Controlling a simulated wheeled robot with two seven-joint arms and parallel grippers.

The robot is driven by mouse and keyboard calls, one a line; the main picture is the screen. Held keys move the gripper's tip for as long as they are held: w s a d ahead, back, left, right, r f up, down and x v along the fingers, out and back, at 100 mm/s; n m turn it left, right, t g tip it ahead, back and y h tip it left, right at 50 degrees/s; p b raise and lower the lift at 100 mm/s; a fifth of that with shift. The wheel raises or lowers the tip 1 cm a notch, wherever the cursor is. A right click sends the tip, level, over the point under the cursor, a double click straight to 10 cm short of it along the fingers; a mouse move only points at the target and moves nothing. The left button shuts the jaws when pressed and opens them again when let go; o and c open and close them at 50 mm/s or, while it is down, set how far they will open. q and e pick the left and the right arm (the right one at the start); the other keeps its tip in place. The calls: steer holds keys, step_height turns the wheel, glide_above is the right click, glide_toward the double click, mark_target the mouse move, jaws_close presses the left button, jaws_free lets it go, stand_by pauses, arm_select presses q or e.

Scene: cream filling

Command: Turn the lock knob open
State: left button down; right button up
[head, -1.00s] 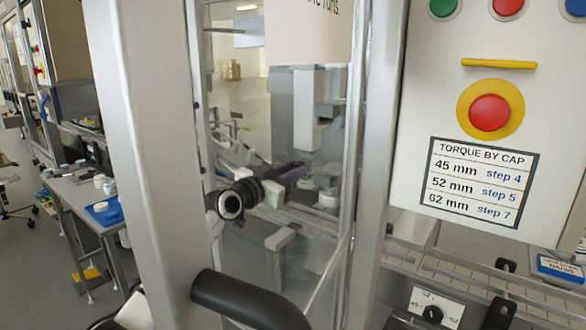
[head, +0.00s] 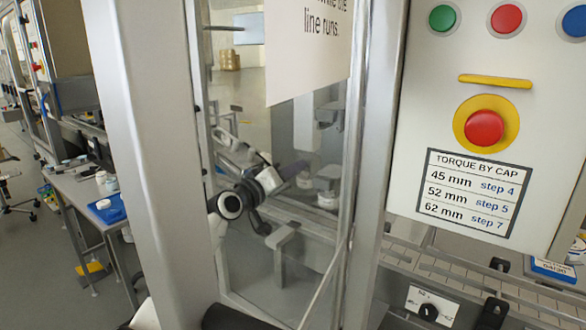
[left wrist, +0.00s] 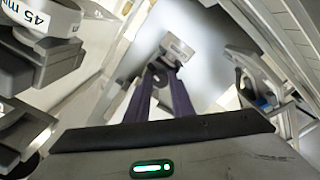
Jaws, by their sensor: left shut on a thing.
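In the left wrist view, the fingers (left wrist: 162,72) run upward and close together on a small dark part below a grey block (left wrist: 178,48). I take this part to be the lock knob; the fingers cover most of it, so its turn angle cannot be read. In the head view the knob cannot be made out. My right gripper is not in view.
A thick grey post (head: 140,150) and a hanging sign (head: 305,45) stand near my arm. At right are a control panel (head: 420,110) with buttons, a torque table (head: 465,195) and a black selector dial (head: 430,311). A side table (head: 90,215) stands at left.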

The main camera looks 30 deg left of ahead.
arm_select(q)
steer(key=shift+f+n, duration=0.1)
steer(key=shift+n, duration=1)
steer(key=c, duration=1.5)
jaws_free()
steer(key=shift+c, duration=0.2)
steer(key=s+a, duration=0.1)
steer(key=s, duration=0.9)
steer(key=shift+a+b, duration=0.2)
steer(key=shift+b, duration=0.15)
steer(key=shift+s, duration=0.1)
